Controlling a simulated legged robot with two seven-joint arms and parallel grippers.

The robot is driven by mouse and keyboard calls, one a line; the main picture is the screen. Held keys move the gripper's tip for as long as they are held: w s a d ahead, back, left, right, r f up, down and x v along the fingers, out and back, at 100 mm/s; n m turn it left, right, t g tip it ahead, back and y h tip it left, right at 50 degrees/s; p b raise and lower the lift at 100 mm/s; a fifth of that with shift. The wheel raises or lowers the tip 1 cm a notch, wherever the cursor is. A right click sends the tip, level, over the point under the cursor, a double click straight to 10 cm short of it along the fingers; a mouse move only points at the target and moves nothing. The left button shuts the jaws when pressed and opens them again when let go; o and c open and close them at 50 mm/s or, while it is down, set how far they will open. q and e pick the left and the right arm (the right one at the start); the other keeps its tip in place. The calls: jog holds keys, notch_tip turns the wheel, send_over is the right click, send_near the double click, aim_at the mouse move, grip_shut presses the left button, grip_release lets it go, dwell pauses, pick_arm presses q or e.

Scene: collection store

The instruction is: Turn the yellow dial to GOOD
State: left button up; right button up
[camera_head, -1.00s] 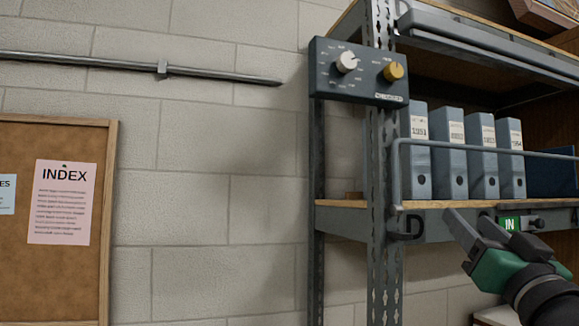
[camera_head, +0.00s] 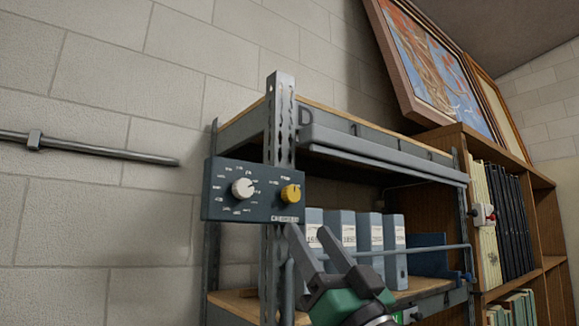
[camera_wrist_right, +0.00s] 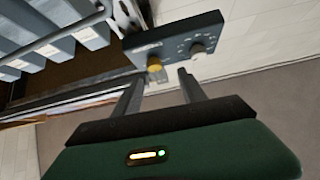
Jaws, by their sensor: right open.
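The yellow dial (camera_head: 290,193) sits on the right part of a dark control box (camera_head: 225,207) fixed to the shelf's front post. A white dial (camera_head: 242,187) with printed marks around it is to its left. The print by the yellow dial is too small to read. My right gripper (camera_head: 306,234) is open and empty, below and a little right of the yellow dial in the head view, apart from it. In the right wrist view the yellow dial (camera_wrist_right: 154,65) shows beyond the open fingers (camera_wrist_right: 160,82), nearer the left finger. My left gripper is not in view.
Grey binders (camera_head: 342,229) stand on the metal shelf behind a rail (camera_head: 425,249). The shelf post (camera_head: 281,120) rises behind the box. A wooden bookcase (camera_head: 470,146) with framed pictures on top stands to the right. The wall left of the box is clear apart from a metal pipe (camera_head: 100,149).

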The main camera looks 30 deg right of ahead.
aim_at(294, 199)
jog(key=p+x, duration=0.1)
jog(key=x, duration=0.1)
jog(key=p+x, duration=0.1)
jog(key=x, duration=0.1)
jog(key=d+p+x, duration=0.1)
jog(key=p+x, duration=0.1)
jog(key=shift+s+r, duration=0.25)
jog(key=shift+s, duration=0.05)
jog(key=w, duration=0.1)
jog(key=w+d+r+p, duration=0.1)
jog(key=w+p, duration=0.1)
jog(key=shift+d+r, duration=0.2)
jog(key=shift+d, duration=0.1)
jog(key=shift+a, duration=0.55)
jog(key=shift+s+a+r, duration=0.15)
jog(key=shift+a, duration=0.2)
jog(key=c, duration=0.4)
jog(key=shift+c, duration=1.3)
jog(key=shift+d, duration=0.45)
grip_shut()
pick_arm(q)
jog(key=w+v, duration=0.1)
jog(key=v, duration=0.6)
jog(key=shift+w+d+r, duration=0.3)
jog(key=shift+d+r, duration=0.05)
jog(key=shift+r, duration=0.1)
pick_arm(e)
jog(key=shift+a, duration=0.2)
